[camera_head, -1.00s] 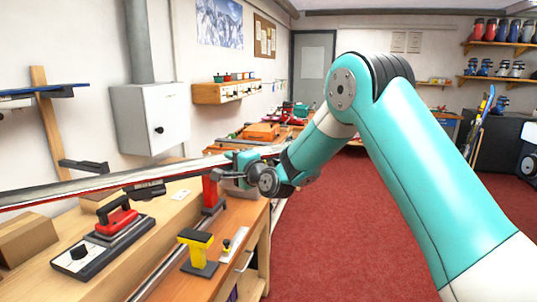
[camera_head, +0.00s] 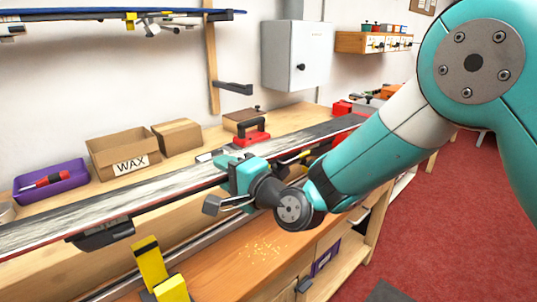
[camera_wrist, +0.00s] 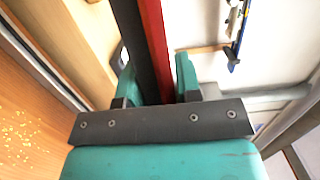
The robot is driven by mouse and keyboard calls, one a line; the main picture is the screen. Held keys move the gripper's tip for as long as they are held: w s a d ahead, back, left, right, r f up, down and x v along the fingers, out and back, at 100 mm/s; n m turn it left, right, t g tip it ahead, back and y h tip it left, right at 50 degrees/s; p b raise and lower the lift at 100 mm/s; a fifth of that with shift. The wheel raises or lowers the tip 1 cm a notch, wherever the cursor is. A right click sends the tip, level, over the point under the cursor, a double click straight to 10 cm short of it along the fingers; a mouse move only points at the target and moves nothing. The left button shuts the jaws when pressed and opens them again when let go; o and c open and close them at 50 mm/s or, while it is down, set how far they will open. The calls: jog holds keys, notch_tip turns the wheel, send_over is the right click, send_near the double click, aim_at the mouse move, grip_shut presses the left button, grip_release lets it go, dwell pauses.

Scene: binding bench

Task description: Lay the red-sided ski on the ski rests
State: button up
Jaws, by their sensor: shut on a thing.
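The red-sided ski (camera_head: 130,193) is a long ski with a pale streaked upper face and a thin red edge. It spans the head view from the left edge to the right of my gripper, above the bench. My gripper (camera_head: 236,176) is shut on it near the middle of the visible length. In the wrist view the ski's dark face and red side (camera_wrist: 153,40) stand between the two fingers (camera_wrist: 153,82). A yellow upright (camera_head: 150,264) stands at the bench front, apart from the ski. I cannot tell whether the ski touches any rest; the ski and arm hide parts below.
Behind the ski on the bench (camera_head: 262,262) are a purple tray (camera_head: 52,184), a box marked WAX (camera_head: 123,160), a plain carton (camera_head: 177,138) and a red-handled tool (camera_head: 250,136). A blue ski (camera_head: 120,15) hangs on the wall.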

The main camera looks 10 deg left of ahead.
aim_at(202, 190)
jog(key=shift+n+g+y, duration=0.5)
jog(key=shift+g, duration=0.1)
jog(key=s+a, duration=0.1)
jog(key=s+a+f, duration=0.1)
jog(key=s, duration=0.1)
jog(key=s+a+b, duration=0.1)
jog(key=shift+s+a+f, duration=0.25)
jog(key=shift+s+f, duration=0.05)
notch_tip(202, 190, down, 11)
jog(key=b, duration=1)
jog(key=shift+f, duration=0.15)
jog(key=shift+f, duration=0.2)
